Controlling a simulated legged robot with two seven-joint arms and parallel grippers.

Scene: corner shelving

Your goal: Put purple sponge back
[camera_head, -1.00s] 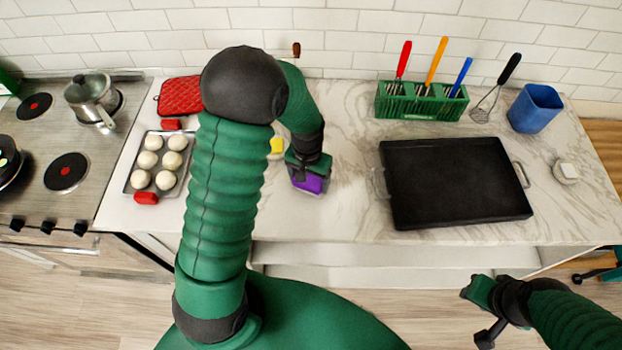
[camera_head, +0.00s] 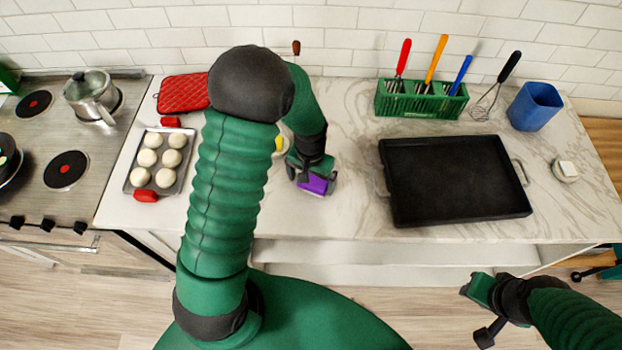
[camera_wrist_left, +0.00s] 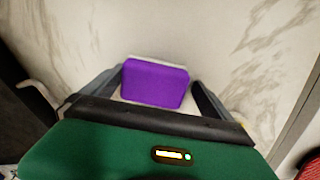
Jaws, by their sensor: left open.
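The purple sponge (camera_head: 315,186) is on the marble counter, left of the black tray, mostly covered by my left gripper (camera_head: 312,182). In the left wrist view the sponge (camera_wrist_left: 155,83) shows a purple face and a pale edge. It sits between the two dark fingers of the open left gripper (camera_wrist_left: 157,88). The left finger is very close to it; a small gap shows at the right finger. I cannot tell whether either finger touches. My right gripper (camera_head: 478,315) is open and empty, in front of the counter at the lower right.
A black tray (camera_head: 455,180) lies to the right. A green holder (camera_head: 420,102) with utensils and a blue container (camera_head: 534,106) stand behind. A tray of buns (camera_head: 160,160) and red mitt (camera_head: 182,94) are left. A yellow thing (camera_head: 281,145) is partly hidden behind my left arm.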

